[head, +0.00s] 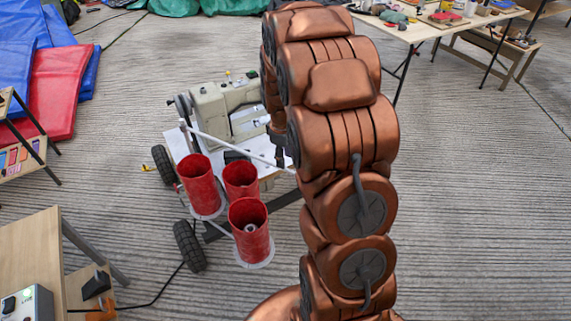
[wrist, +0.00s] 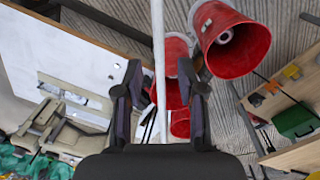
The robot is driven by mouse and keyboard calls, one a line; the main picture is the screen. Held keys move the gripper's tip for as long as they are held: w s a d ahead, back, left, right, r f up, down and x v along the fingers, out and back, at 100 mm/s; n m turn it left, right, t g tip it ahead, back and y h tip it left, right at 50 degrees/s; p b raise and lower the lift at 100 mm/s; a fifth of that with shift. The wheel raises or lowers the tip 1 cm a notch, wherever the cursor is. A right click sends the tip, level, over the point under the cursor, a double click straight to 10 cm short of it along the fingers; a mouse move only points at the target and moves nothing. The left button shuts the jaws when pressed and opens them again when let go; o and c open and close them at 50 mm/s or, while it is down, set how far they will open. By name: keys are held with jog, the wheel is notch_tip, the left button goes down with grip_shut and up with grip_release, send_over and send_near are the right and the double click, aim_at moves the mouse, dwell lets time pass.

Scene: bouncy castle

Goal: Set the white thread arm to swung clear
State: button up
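The white thread arm (head: 222,141) is a thin rod. In the head view it runs from an upright post at the left of the machine cart down to the right, and its right end passes behind my arm. In the wrist view the white thread arm (wrist: 158,45) runs top to bottom between my two fingers. My gripper (wrist: 160,78) is open, with a gap on each side of the rod. In the head view my gripper is mostly hidden by my copper arm; a dark part shows near the rod's right end.
A beige sewing machine (head: 225,105) sits on the white cart top (head: 181,149). Benches stand at lower left and upper right. Floor at right is clear.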

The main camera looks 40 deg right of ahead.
jog(key=shift+w+d+f, duration=0.1)
jog(key=shift+d+f, duration=0.05)
jog(key=shift+f, duration=2)
jog(key=shift+c, duration=0.2)
grip_shut()
